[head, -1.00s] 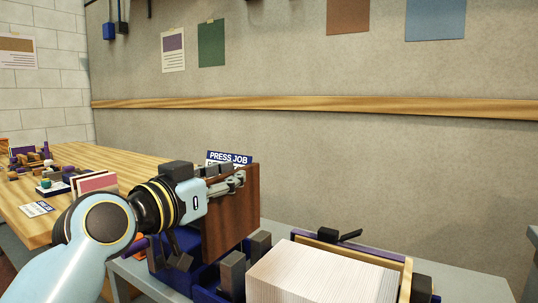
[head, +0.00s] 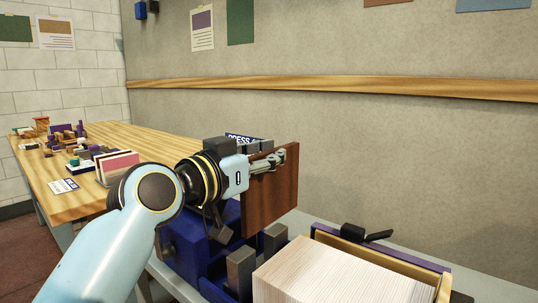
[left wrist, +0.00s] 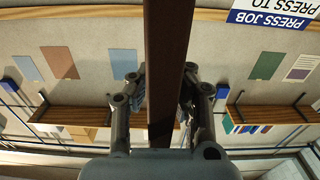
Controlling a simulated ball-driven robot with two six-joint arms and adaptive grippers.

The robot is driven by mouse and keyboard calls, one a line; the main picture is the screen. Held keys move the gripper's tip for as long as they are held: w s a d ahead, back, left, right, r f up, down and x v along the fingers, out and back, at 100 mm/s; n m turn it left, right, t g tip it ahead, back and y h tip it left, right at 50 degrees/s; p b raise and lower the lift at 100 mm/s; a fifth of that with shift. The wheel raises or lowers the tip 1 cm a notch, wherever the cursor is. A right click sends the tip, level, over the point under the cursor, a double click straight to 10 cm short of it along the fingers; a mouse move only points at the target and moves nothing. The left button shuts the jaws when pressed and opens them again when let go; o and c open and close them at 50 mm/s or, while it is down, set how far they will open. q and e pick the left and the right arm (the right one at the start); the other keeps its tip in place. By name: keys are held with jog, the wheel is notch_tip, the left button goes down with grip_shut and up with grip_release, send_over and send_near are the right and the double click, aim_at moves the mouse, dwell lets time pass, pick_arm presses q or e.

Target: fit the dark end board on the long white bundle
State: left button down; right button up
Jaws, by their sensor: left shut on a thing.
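The dark end board (head: 278,198) is a reddish-brown wooden panel held upright. My left gripper (head: 275,162) is shut on its upper part. In the left wrist view the board (left wrist: 164,70) shows edge-on between the two fingers of the gripper (left wrist: 160,108). The long white bundle (head: 325,270) is a stack of white sheets in the wood-edged holder at the lower right. The board stands beyond the bundle's left end, apart from it by grey blocks. The bundle's near part is cut off by the frame. My right gripper is not in view.
Grey upright blocks (head: 240,270) stand on a blue frame (head: 190,260) between board and bundle. A wooden rail with a black clamp (head: 353,232) lies behind the bundle. A wooden table (head: 100,150) with small items is at left. A PRESS sign (head: 240,138) stands behind the gripper.

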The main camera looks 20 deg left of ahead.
aim_at(268, 214)
pick_arm(q)
notch_tip(268, 214, down, 5)
jog(key=b, duration=0.4)
jog(key=shift+f, duration=0.1)
notch_tip(268, 214, down, 6)
jog(key=b, duration=0.4)
jog(key=shift+b, duration=0.4)
notch_tip(268, 214, down, 4)
jog(key=b, duration=0.3)
jog(key=shift+f+b, duration=0.1)
jog(key=shift+b, duration=0.25)
jog(key=shift+f, duration=0.25)
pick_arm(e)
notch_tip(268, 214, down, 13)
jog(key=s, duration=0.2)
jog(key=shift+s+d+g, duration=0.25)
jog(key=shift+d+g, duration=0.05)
pick_arm(q)
jog(key=shift+f+b, duration=0.1)
jog(key=shift+b, duration=0.2)
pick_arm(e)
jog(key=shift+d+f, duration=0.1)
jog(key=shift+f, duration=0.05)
pick_arm(q)
jog(key=c, duration=1.2)
grip_release()
